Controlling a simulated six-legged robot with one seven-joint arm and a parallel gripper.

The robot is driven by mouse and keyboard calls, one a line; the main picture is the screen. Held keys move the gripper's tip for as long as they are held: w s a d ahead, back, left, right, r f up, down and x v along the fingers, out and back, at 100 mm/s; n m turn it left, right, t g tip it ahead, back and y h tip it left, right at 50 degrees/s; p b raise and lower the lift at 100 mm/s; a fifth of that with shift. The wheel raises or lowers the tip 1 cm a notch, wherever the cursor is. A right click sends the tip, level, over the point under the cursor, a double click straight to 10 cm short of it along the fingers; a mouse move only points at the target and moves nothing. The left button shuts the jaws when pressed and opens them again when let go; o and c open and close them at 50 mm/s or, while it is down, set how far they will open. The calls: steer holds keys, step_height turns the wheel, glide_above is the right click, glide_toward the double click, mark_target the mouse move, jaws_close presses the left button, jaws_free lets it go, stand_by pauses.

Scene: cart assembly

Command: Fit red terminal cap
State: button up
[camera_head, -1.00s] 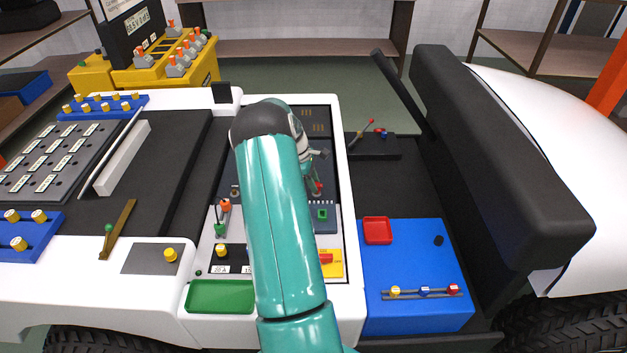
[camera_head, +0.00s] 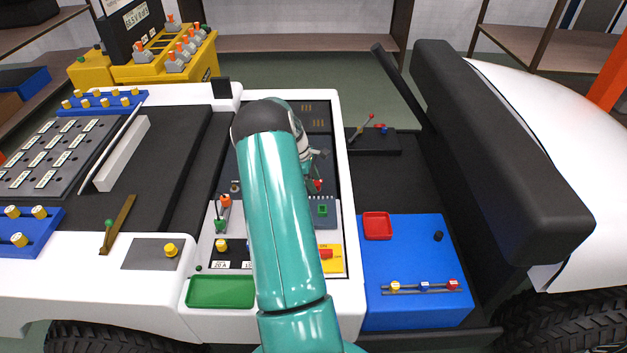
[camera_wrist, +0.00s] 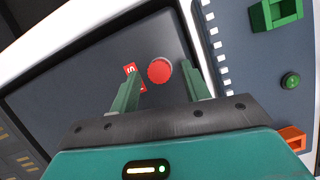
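The round red terminal cap (camera_wrist: 160,70) shows in the wrist view on the dark panel, beside a small red label (camera_wrist: 130,78). My gripper (camera_wrist: 160,72) is open, with one finger on each side of the cap and a visible gap on both sides. In the head view the red cap (camera_head: 318,184) is a small red spot close to my gripper (camera_head: 318,172), just right of my arm. The terminal under the cap is hidden, so I cannot tell how deep the cap sits.
A green block (camera_wrist: 283,10), a green button (camera_wrist: 291,81) and an orange part (camera_wrist: 292,139) lie beside the panel. The red tray (camera_head: 377,226) stands on the blue surface (camera_head: 410,260). A green tray (camera_head: 221,291) lies front left. My arm hides part of the console.

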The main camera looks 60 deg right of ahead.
steer(key=shift+o, duration=0.2)
steer(key=shift+r, duration=0.1)
steer(key=v, duration=1.3)
steer(key=shift+r, duration=0.3)
steer(key=shift+w, duration=0.15)
